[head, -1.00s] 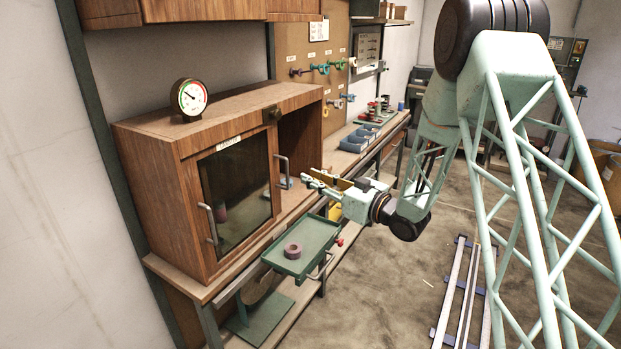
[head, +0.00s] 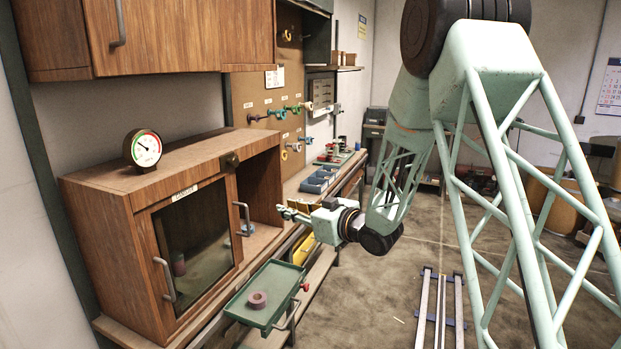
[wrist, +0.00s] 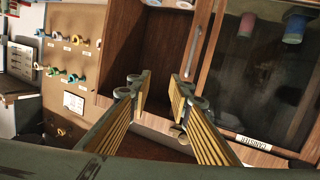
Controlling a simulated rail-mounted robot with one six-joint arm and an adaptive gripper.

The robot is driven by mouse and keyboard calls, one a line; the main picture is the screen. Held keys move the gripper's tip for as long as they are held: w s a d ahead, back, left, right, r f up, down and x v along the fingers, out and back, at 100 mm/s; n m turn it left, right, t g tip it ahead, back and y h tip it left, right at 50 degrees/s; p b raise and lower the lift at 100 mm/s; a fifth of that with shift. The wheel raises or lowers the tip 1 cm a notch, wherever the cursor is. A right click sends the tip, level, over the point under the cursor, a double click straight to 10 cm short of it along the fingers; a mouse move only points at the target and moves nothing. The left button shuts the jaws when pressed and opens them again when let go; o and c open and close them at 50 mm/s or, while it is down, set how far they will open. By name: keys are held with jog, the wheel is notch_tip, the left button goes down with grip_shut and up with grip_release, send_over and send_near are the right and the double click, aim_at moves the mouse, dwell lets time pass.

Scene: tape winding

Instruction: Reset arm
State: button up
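My gripper (head: 292,212) is stretched out to the left at the front of the wooden cabinet (head: 100,235), near its open right-hand compartment. In the wrist view my gripper (wrist: 155,92) has its two ribbed fingers apart, with nothing held between them. A reddish-brown tape roll (head: 257,300) lies in the green tray (head: 285,276), below and in front of my gripper.
A dial gauge (head: 143,149) stands on the cabinet top. Several coloured rolls hang on the pegboard (head: 245,95) behind. Blue bins (head: 318,182) sit along the bench. Pale rails (head: 440,305) lie on the floor, with open floor around them.

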jog(key=s+d+r+m+h, duration=0.1)
jog(key=d+r+m+h, duration=0.1)
jog(key=d+r+h, duration=0.35)
jog(key=s+d+r+m+g+h, duration=0.1)
jog(key=s+d+r+m+h, duration=0.2)
jog(key=s+d, duration=0.65)
jog(key=s+d+r+m+h, duration=0.1)
jog(key=s+d+r+h, duration=0.1)
jog(key=s+d+r, duration=0.55)
jog(key=s+d+f+m+g, duration=0.1)
jog(key=s+g, duration=0.1)
jog(key=s, duration=1.3)
jog(key=s+d+f+m+g, duration=0.1)
jog(key=s+d+f+g, duration=0.1)
jog(key=s, duration=1.3)
jog(key=s+d+f+m+g, duration=0.1)
jog(key=s+d+m+g, duration=0.1)
jog(key=s, duration=1.3)
jog(key=shift+s+d+f+h, duration=0.15)
jog(key=shift+s+f+h, duration=0.1)
jog(key=shift+s+h, duration=0.15)
